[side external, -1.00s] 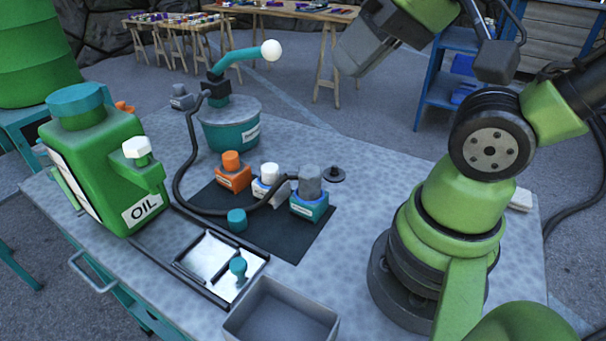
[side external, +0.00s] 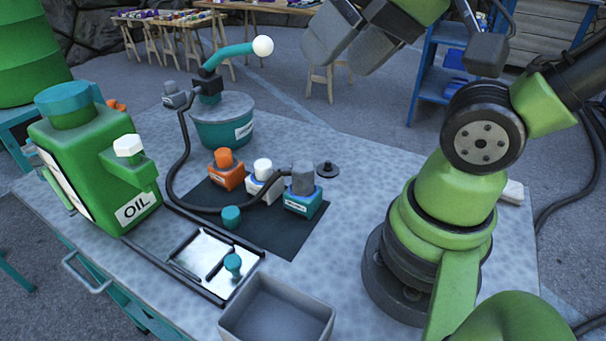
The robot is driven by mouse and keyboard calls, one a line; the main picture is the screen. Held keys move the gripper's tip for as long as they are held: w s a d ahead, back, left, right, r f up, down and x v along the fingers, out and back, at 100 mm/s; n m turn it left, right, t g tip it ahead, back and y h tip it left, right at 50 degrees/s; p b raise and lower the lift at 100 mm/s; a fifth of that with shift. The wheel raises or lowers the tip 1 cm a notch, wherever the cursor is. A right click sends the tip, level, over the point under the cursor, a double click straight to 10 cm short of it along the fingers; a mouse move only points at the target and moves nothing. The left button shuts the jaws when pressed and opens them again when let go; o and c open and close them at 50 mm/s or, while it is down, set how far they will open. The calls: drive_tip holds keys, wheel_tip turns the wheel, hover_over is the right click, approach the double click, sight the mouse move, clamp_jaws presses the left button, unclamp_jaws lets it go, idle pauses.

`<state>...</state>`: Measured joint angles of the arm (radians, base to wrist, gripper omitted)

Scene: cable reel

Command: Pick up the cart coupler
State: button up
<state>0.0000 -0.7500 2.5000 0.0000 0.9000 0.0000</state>
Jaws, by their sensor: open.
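My gripper (side external: 343,55) is at the top of the side external view, well apart from the cylinder. Its two grey fingers are spread and hold nothing visible.
Orange-capped (side external: 225,170) and white-capped (side external: 264,180) blocks stand close beside the grey one. A green oil can (side external: 95,165) is at left. A metal tray (side external: 215,258) and an open grey bin (side external: 277,312) are in front.

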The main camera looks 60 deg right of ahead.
drive_tip(key=n+g+h, duration=0.2)
drive_tip(key=n+g, duration=0.2)
drive_tip(key=g, duration=0.3)
hover_over(300, 165)
drive_tip(key=f, duration=1.4)
drive_tip(key=shift+w+a+f, duration=0.3)
drive_tip(key=shift+a+f, duration=0.05)
drive_tip(key=f, duration=0.5)
drive_tip(key=shift+d+f, duration=0.1)
drive_tip(key=shift+d, duration=0.1)
drive_tip(key=f, duration=0.4)
drive_tip(key=shift+s+d+f, duration=0.15)
drive_tip(key=shift+s+f, duration=0.15)
drive_tip(key=shift+f, duration=0.65)
drive_tip(key=shift+c, duration=0.2)
